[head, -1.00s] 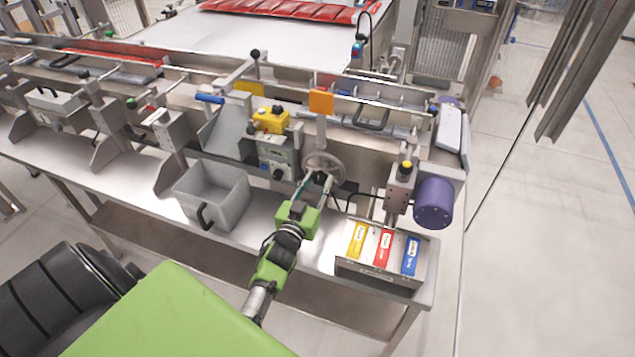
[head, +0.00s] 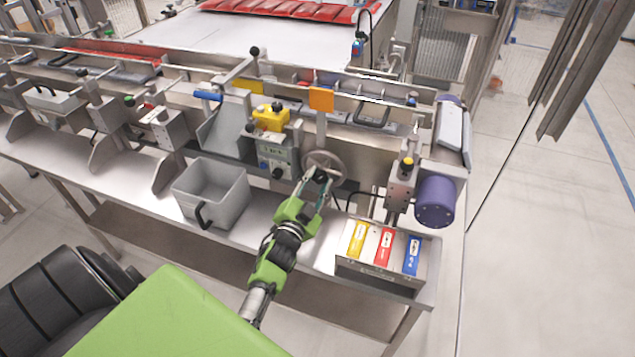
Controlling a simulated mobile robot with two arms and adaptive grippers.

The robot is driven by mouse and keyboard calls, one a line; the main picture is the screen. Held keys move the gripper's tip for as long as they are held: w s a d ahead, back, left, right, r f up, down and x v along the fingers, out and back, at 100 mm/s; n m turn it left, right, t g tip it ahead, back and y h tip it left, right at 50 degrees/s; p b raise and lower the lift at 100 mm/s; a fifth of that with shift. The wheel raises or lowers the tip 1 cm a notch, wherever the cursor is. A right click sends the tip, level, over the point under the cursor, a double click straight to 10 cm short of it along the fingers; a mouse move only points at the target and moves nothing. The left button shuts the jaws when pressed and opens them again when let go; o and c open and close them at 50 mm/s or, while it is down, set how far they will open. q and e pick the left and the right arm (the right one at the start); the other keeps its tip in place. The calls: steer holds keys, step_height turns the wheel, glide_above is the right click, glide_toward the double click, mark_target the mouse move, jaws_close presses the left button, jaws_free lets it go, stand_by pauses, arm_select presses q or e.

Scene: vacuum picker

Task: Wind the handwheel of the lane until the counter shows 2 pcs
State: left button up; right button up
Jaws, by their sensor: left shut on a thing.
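The grey handwheel (head: 337,158) stands on the front of the lane, below an orange plate. My left gripper (head: 318,176) is at the lower left part of the wheel and is shut on it; its fingers partly hide the hub and lower rim. The counter box (head: 275,155) with a small display and a dark knob is just left of the wheel. Its digits are too small to read. My right gripper is not in view.
A grey bin (head: 212,190) with a black handle stands left of my arm. A holder with yellow, red and blue labelled pieces (head: 384,247) is at the right front. A purple motor (head: 435,203) and a yellow-topped button box (head: 401,182) sit right of the wheel.

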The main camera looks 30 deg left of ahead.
arm_select(q)
steer(key=shift+m, duration=0.6)
steer(key=o, duration=1.1)
steer(key=shift+s, duration=0.1)
steer(key=v, duration=1.1)
steer(key=shift+s+d, duration=0.2)
steer(key=shift+s, duration=0.2)
